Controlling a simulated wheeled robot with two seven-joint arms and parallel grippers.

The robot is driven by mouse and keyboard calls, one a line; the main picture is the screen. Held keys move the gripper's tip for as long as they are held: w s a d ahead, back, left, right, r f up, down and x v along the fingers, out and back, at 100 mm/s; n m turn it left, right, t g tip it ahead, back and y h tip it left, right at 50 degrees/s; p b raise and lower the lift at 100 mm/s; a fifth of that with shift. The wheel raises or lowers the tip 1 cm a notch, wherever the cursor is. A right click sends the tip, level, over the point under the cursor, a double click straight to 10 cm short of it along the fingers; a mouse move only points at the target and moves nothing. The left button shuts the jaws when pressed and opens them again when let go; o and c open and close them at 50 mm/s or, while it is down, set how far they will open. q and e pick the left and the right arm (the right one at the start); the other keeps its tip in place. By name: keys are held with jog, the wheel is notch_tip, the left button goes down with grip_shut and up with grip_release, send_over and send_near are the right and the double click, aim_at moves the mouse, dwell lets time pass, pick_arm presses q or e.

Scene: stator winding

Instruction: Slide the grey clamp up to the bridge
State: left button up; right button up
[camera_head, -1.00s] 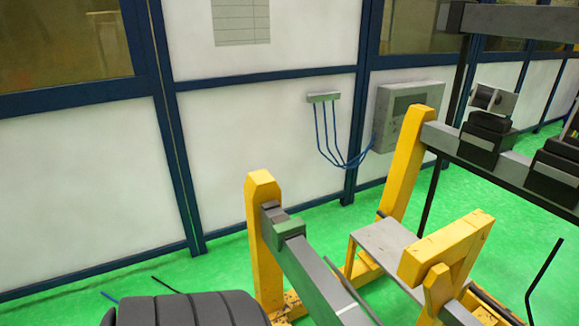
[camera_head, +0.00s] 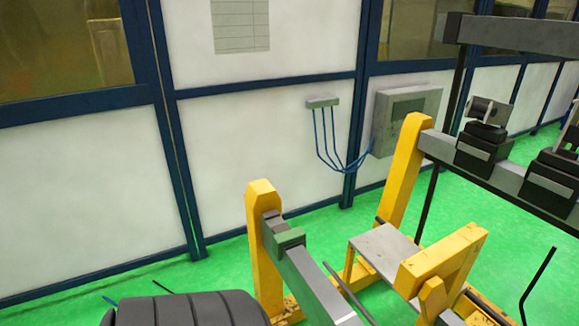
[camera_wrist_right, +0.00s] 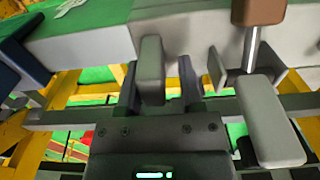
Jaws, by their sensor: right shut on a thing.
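In the right wrist view, my right gripper (camera_wrist_right: 158,85) has its two dark fingers on either side of an upright grey block (camera_wrist_right: 150,62), which looks like the handle of the grey clamp. The gripper is shut on it. The block stands in front of a pale grey beam (camera_wrist_right: 85,45). To its right is another grey handle (camera_wrist_right: 268,122), with a metal rod and a brown block (camera_wrist_right: 258,10) above it. I cannot tell which part is the bridge. The head view shows neither gripper clearly, and my left gripper is not in view.
In the head view, a grey beam (camera_head: 312,283) with a greenish-grey block (camera_head: 289,238) runs from a yellow post (camera_head: 262,230). A yellow frame (camera_head: 440,255) stands right of it. A white wall panel (camera_head: 265,140) is behind. Green floor (camera_head: 225,262) shows between.

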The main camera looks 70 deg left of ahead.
jog(key=a, duration=0.4)
jog(key=shift+s+a+p, duration=0.2)
jog(key=shift+p, duration=0.1)
jog(key=shift+a, duration=0.4)
jog(key=shift+s+a, duration=0.1)
jog(key=shift+a, duration=0.9)
jog(key=a, duration=0.3)
jog(key=shift+s+a, duration=0.15)
jog(key=shift+a, duration=0.1)
jog(key=a+b, duration=0.1)
jog(key=a, duration=0.4)
jog(key=shift+s+b, duration=0.2)
jog(key=shift+b, duration=0.15)
jog(key=shift+s+a+b, duration=0.2)
jog(key=shift+a+b, duration=1.35)
jog(key=shift+a, duration=1.3)
